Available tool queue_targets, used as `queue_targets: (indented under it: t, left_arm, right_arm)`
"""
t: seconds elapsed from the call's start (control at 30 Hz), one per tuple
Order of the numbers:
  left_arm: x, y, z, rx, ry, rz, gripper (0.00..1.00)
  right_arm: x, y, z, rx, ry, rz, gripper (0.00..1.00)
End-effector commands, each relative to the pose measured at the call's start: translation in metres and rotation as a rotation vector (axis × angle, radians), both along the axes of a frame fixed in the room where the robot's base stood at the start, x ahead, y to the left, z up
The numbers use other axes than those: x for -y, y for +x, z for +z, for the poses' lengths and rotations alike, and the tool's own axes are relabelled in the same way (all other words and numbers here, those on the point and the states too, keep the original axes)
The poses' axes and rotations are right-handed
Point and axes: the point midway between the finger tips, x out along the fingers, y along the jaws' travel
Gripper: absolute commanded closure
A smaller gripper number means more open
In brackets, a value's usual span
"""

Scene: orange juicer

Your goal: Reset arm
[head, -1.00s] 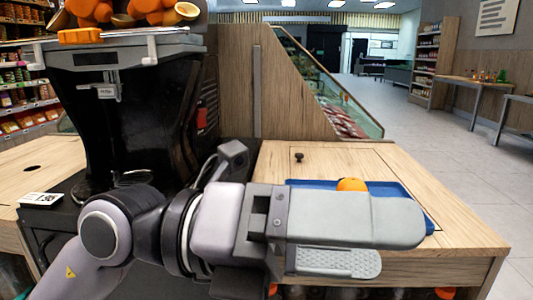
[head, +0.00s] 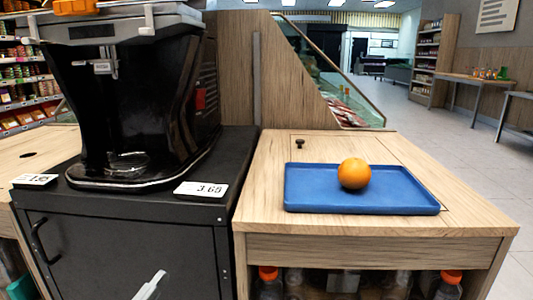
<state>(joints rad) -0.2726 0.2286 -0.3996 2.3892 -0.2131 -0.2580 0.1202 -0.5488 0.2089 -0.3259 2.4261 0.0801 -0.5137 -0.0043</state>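No gripper is clearly visible in the head view. A small pale grey piece (head: 150,285) shows at the bottom edge, left of centre, and I cannot tell which part it is. The black orange juicer (head: 130,100) stands upright on a dark cabinet at the left. One orange (head: 354,173) rests on a blue tray (head: 300,200), which lies on the wooden counter at the right.
The dark cabinet (head: 130,250) carries two price tags (head: 201,189) near its front edge. The wooden counter (head: 265,200) has a small dark knob (head: 299,143) behind the tray. Bottles with orange caps (head: 450,280) stand below it. Open floor (head: 470,150) lies at the right.

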Motion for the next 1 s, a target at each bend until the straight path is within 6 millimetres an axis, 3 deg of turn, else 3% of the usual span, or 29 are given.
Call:
queue_targets:
  t: [0.03, 0.1, 0.27, 0.33, 1.0]
  left_arm:
    - [-0.004, -0.007, -0.028, -0.101, -0.009, 0.006, 0.00]
    - [-0.009, -0.017, -0.058, -0.227, -0.019, 0.007, 0.00]
    - [-0.013, -0.049, -0.118, -0.489, -0.034, -0.007, 0.00]
    - [-0.015, -0.051, -0.105, -0.519, -0.031, -0.004, 0.00]
    - [-0.045, -0.052, -0.035, -0.670, 0.027, 0.105, 0.00]
  right_arm:
    - [0.000, 0.000, -0.002, 0.006, 0.000, 0.001, 1.00]
    - [0.000, -0.001, -0.002, 0.014, -0.001, 0.002, 1.00]
    - [0.000, -0.001, -0.002, 0.028, -0.002, 0.002, 1.00]
    - [0.002, 0.000, 0.014, 0.020, -0.008, -0.004, 1.00]
    - [0.032, -0.002, 0.083, -0.144, -0.090, -0.089, 1.00]
